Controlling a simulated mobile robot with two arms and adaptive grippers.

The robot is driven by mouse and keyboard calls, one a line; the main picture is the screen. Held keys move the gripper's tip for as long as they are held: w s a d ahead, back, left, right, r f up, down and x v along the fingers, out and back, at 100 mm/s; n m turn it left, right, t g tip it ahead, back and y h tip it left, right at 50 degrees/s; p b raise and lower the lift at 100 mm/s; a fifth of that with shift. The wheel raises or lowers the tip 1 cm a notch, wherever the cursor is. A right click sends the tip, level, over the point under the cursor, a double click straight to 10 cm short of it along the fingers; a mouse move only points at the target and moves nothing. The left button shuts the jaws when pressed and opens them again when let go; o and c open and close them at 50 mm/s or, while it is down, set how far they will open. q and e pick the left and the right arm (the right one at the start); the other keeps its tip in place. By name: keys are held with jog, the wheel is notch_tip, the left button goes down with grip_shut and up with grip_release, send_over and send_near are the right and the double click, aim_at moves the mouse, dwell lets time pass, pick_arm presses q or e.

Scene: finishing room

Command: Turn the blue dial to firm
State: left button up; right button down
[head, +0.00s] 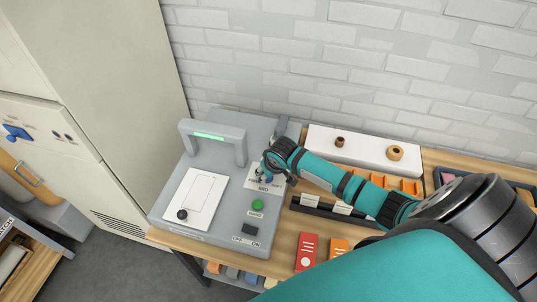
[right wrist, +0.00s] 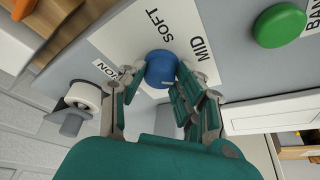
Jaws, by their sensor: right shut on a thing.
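The blue dial (right wrist: 160,68) sits on a white label plate (right wrist: 125,42) on the grey machine (head: 222,205). The plate reads SOFT and MID, with another word partly hidden by a finger. My right gripper (right wrist: 158,82) is shut on the blue dial, one finger on each side. A small pale mark shows on the dial, but I cannot tell for certain which setting it points to. In the head view my right gripper (head: 268,171) reaches the dial from the right and covers most of it. My left gripper is not in view.
A green button (head: 257,206) and a dark OFF/ON switch (head: 249,228) are near the dial. A grey arch with a green light (head: 209,135) stands behind. A cabinet with a blue handle (head: 16,132) stands left.

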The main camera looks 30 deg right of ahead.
jog(key=m+h, duration=0.1)
jog(key=m, duration=0.1)
jog(key=m+h, duration=0.1)
jog(key=m, duration=0.2)
jog(key=shift+w+a+r+m+g, duration=0.1)
jog(key=shift+w+a+m+g, duration=0.05)
jog(key=shift+m+g, duration=0.15)
dwell(0.4)
jog(key=c, duration=0.9)
grip_release()
jog(key=shift+c, duration=0.2)
jog(key=v, duration=1.2)
